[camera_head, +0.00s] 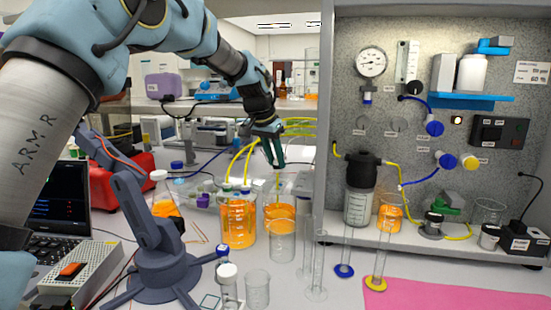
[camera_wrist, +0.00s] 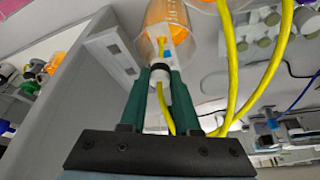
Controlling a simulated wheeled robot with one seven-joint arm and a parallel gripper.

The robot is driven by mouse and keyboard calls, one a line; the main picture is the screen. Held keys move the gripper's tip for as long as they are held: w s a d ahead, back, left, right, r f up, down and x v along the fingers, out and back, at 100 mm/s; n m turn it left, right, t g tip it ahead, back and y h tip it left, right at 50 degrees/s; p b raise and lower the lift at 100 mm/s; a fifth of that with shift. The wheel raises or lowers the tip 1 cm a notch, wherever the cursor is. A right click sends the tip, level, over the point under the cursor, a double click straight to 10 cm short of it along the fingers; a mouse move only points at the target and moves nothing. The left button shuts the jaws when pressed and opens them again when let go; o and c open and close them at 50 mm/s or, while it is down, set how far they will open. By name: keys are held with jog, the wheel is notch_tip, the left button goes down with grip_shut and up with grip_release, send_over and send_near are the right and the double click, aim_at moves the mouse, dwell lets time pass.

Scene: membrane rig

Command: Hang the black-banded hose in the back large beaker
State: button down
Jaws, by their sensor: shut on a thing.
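My gripper (camera_head: 274,158) is shut on the black-banded hose, a yellow tube with a white end piece and a black band (camera_wrist: 160,67) between the fingertips in the wrist view. In the head view its lower end (camera_head: 277,186) points down over a large beaker of orange liquid (camera_head: 279,212), which stands partly behind a smaller clear beaker (camera_head: 282,243). I cannot tell whether the end is below the rim. Another large beaker of orange liquid (camera_head: 238,224) stands to the left, with yellow hoses running down to it. In the wrist view, an orange-filled beaker (camera_wrist: 165,14) lies beyond the hose end.
Tall glass cylinders (camera_head: 316,265) and small clear vessels (camera_head: 257,289) stand in front and to the right. A blue-grey stand (camera_head: 160,265) is at the left. The panel edge (camera_head: 323,130) rises close right of my gripper.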

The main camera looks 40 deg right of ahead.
jog(key=shift+f+b, duration=1.95)
jog(key=shift+f, duration=0.8)
jog(key=c, duration=0.6)
grip_release()
jog(key=shift+o, duration=0.2)
jog(key=b+v, duration=0.2)
jog(key=v, duration=0.8)
jog(key=shift+r, duration=0.4)
jog(key=shift+a, duration=0.1)
